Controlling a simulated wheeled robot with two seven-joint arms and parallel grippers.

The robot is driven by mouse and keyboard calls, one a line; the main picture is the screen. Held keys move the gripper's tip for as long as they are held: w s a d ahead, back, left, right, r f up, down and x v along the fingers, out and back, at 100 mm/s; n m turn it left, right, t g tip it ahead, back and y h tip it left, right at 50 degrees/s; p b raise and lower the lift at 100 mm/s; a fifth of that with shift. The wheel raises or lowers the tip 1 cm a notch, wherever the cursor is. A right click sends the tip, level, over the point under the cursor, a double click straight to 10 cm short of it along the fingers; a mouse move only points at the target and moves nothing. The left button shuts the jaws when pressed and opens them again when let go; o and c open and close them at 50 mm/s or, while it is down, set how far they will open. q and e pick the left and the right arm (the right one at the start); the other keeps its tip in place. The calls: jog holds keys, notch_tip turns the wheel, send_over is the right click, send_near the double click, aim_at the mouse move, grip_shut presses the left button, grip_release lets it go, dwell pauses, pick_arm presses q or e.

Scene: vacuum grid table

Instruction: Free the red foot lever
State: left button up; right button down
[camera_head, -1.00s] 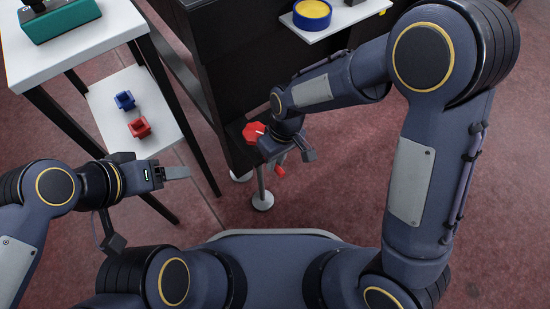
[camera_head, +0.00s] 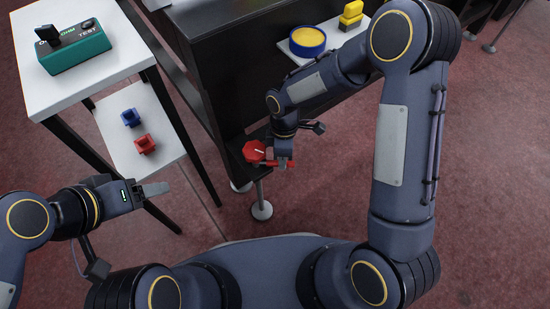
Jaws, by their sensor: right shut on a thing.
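The red foot lever (camera_head: 292,164) is a small red bar low on the front of the dark cabinet, beside a red octagonal knob (camera_head: 255,151) with a white mark. My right gripper (camera_head: 284,163) comes down over the lever and is shut on it. The fingers hide part of the bar. My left gripper (camera_head: 154,190) is at the left, apart from the lever, with nothing visible in it. Its fingers overlap, so I cannot tell its opening.
A white table (camera_head: 85,90) at left holds a green tester box (camera_head: 75,52). Its lower shelf (camera_head: 120,160) carries a blue part (camera_head: 130,117) and a red part (camera_head: 145,144). A shelf on the cabinet (camera_head: 225,85) holds a yellow-topped blue disc (camera_head: 308,41) and yellow blocks (camera_head: 350,17).

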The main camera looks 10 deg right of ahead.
jog(key=shift+w+n+h+p, duration=0.4)
jog(key=shift+w+n+p, duration=0.7)
jog(key=shift+n, duration=0.9)
jog(key=shift+w, duration=0.25)
jog(key=c, duration=1.3)
grip_release()
jog(key=shift+c, duration=0.2)
notch_tip(320, 180, up, 8)
jog(key=w+p, duration=0.1)
jog(key=p, duration=0.1)
jog(key=shift+w+a+f, duration=0.15)
jog(key=shift+w, duration=0.1)
